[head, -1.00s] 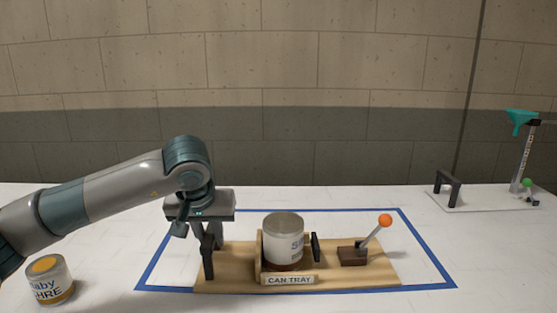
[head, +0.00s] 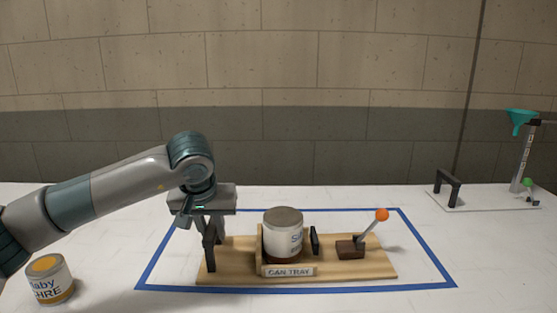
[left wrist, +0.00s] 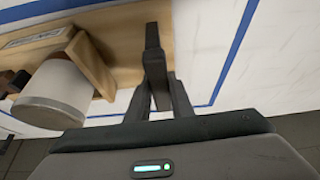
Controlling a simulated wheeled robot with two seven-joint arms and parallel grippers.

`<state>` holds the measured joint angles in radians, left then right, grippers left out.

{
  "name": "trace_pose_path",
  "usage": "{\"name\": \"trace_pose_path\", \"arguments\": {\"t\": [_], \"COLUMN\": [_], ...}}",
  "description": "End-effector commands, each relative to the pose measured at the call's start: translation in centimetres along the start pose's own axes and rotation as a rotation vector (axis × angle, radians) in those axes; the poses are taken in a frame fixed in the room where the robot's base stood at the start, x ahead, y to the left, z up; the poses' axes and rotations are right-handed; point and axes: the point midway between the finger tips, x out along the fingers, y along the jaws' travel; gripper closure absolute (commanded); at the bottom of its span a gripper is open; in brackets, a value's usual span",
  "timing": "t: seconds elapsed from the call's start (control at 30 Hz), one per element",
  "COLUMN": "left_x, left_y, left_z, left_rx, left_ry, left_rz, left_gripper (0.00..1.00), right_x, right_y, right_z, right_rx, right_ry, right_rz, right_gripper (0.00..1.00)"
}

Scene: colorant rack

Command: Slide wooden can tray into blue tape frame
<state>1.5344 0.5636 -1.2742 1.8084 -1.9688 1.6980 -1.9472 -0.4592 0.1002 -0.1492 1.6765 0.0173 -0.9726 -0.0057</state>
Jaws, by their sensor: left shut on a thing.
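The wooden can tray (head: 383,270) lies flat on the white table with its front label "CAN TRAY" facing me. In the head view its whole base lies within the blue tape frame (head: 425,250), with a narrow gap to the front tape line. A can (head: 283,234) stands upright in the tray's wooden holder; it also shows in the left wrist view (left wrist: 62,90). My left gripper (head: 210,258) is at the tray's left end, shut on a dark upright handle (left wrist: 152,45). The fingers partly hide the handle. My right gripper is not in view.
A lever with an orange knob (head: 382,215) stands on the tray's right part. A labelled can (head: 50,280) stands outside the frame at the front left. A white board (head: 485,201) with a black handle and a teal funnel stand is at the back right.

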Motion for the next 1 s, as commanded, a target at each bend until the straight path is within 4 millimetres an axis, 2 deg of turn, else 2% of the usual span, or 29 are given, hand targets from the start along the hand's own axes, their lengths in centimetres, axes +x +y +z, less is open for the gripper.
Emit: {"name": "trace_pose_path", "arguments": {"t": [1.0], "left_x": [1.7], "left_y": [0.2], "left_z": [-3.8], "left_rx": [-0.003], "left_ry": [0.002], "left_rz": [0.0], "left_gripper": [1.0], "right_x": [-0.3], "right_y": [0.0], "right_z": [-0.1], "right_rx": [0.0], "right_ry": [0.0], "right_rz": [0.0], "right_gripper": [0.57]}}
